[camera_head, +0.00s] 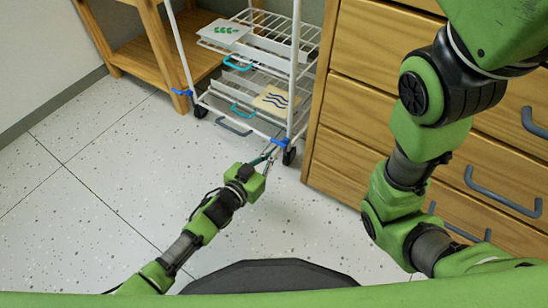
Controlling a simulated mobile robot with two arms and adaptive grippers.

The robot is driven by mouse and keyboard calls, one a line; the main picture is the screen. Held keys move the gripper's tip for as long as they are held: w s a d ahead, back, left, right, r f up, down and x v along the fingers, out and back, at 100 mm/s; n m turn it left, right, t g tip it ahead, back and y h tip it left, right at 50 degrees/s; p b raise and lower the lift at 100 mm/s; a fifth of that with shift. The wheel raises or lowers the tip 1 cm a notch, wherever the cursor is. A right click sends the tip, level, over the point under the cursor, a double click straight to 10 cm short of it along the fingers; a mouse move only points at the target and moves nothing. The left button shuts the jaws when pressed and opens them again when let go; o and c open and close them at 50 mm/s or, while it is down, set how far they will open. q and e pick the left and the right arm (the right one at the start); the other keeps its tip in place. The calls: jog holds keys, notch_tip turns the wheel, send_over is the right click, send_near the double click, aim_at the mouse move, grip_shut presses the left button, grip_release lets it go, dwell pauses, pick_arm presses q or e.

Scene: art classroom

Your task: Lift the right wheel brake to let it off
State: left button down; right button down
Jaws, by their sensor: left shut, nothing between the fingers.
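A white wire cart (291,75) stands on dark wheels, with blue brake tabs at its front corners. The right wheel brake (281,142) is a small blue tab just above the right front wheel (289,156). My left gripper (268,152) reaches up from the lower left. Its fingertips are shut and empty, right at the right brake's left side; I cannot tell whether they touch it. The left wheel brake (181,92) is a similar blue tab at the left front wheel (200,112). My right arm crosses the right side; its gripper is outside the view.
A wooden drawer cabinet (365,112) with grey handles stands close to the cart's right. A wooden shelf unit (150,55) is behind the cart at left. Cards lie on the cart's shelves, one with a green leaf (224,30), one with wavy lines (275,99). Speckled floor (100,165) is clear at left.

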pick_arm(q)
jog(key=f+p+v, duration=0.1)
jog(key=p+v, duration=0.2)
jog(key=v, duration=0.4)
jog(key=shift+p, duration=0.4)
dwell(0.3)
dwell(0.5)
